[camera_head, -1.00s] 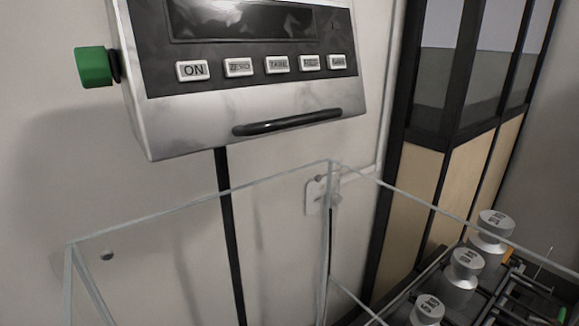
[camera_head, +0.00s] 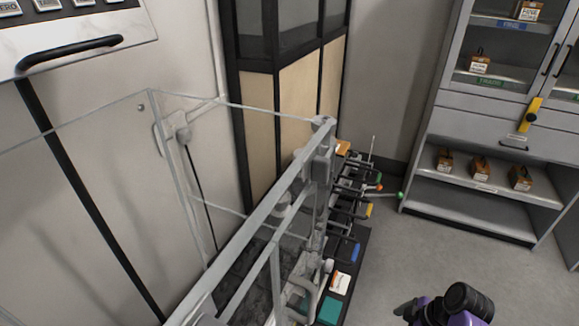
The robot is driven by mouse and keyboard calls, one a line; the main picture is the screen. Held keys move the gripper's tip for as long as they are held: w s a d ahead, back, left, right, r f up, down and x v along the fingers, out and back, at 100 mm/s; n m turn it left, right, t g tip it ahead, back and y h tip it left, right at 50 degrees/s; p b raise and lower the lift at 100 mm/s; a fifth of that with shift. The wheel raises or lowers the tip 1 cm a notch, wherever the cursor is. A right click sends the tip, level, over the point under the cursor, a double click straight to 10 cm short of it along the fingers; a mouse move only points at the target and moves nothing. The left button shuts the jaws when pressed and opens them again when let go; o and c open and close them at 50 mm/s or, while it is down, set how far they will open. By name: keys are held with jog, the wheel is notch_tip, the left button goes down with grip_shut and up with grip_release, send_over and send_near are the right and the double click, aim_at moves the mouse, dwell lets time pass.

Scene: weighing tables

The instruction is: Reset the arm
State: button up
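Part of my arm (camera_head: 452,304), purple and black, shows at the bottom right of the head view. Its end is cut off or too unclear to make out, so I cannot see two fingertips or anything held. The arm part is over the grey floor, to the right of the weighing table and apart from it.
A clear-walled enclosure (camera_head: 110,125) with a grey frame (camera_head: 262,215) stands at the left. Beside it is a dark rack (camera_head: 350,205) with coloured-tipped tools. A grey cabinet (camera_head: 470,212) with small boxes stands at the back right. The floor (camera_head: 400,260) between is clear.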

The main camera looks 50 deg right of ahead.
jog(key=w+d+r+m+h, duration=0.2)
jog(key=d+r+m+h, duration=0.3)
jog(key=d, duration=0.4)
jog(key=w+a+r+m+t+h, duration=0.3)
jog(key=w+a+r+t+h, duration=0.15)
jog(key=a+r, duration=0.3)
jog(key=a+r+t, duration=0.4)
jog(key=a+r, duration=0.5)
jog(key=a, duration=0.2)
jog(key=s+a+r+n+t+y, duration=0.1)
jog(key=s+a+r+n+y, duration=0.1)
jog(key=a, duration=0.7)
jog(key=s+a+r+n+t+y, duration=0.1)
jog(key=s+a+r+n+y, duration=0.1)
jog(key=s+a+r+y, duration=0.3)
jog(key=s+a+y, duration=0.1)
jog(key=a, duration=0.3)
jog(key=shift+n, duration=0.4)
jog(key=shift+a, duration=0.1)
